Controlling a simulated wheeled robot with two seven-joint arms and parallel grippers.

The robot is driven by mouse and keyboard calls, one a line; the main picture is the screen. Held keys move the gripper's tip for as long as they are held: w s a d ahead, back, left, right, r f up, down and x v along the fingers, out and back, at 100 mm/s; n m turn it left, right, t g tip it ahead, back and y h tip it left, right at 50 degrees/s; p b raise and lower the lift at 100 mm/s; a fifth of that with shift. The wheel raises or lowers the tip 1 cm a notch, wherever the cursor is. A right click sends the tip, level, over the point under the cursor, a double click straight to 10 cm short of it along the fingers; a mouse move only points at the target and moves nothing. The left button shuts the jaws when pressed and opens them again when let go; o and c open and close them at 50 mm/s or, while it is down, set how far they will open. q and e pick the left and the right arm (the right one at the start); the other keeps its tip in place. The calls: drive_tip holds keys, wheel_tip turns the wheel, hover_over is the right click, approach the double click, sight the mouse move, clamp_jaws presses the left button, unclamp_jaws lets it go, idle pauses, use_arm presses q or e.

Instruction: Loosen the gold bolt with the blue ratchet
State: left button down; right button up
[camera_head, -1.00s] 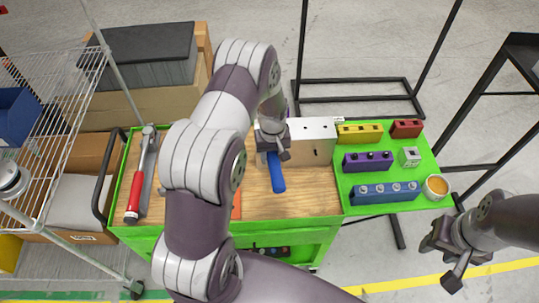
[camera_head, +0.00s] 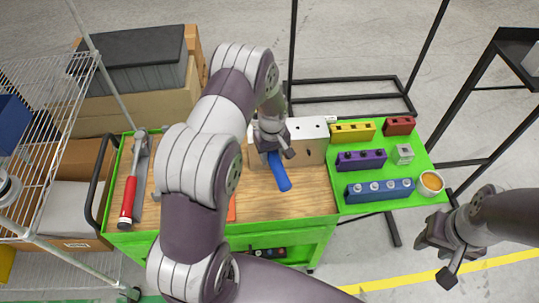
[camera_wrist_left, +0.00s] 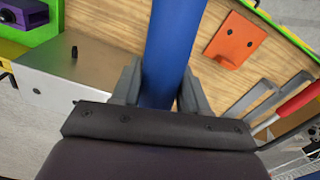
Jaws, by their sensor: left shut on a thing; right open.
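The blue ratchet (camera_head: 279,173) is in my left gripper (camera_head: 274,150), beside the front of the metal block (camera_head: 308,141) on the cart. In the left wrist view, its blue handle (camera_wrist_left: 168,50) runs between the two fingers of my left gripper (camera_wrist_left: 158,92), which is shut on it. The ratchet's head is hidden in both views. I cannot make out the gold bolt; the arm and gripper cover part of the block. My right gripper (camera_head: 437,258) is open and empty, off the cart's right side.
On the green right shelf stand yellow (camera_head: 352,132), red (camera_head: 399,125), purple (camera_head: 361,160) and blue (camera_head: 380,191) socket holders and a small cup (camera_head: 430,183). A red-handled tool (camera_head: 130,195) lies at the left of the wooden top. An orange plate (camera_wrist_left: 235,40) lies near the ratchet.

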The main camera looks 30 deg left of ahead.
use_arm(q)
drive_tip(key=shift+w+d+f+n, duration=0.15)
drive_tip(key=shift+w+d+n, duration=0.15)
drive_tip(key=shift+d+n, duration=0.2)
drive_tip(key=shift+w, duration=0.1)
drive_tip(key=shift+w+d+n+b, duration=0.55)
drive_tip(key=shift+w+d+n, duration=0.05)
drive_tip(key=shift+w+n, duration=0.2)
idle(0.4)
drive_tip(key=shift+w+d+n+b, duration=0.25)
drive_tip(key=shift+w+n, duration=0.15)
drive_tip(key=shift+w, duration=0.05)
drive_tip(key=shift+w+d+n+b, duration=0.2)
drive_tip(key=shift+w+n, duration=0.2)
drive_tip(key=shift+w, duration=0.05)
drive_tip(key=shift+w+r, duration=0.15)
drive_tip(key=shift+r, duration=0.1)
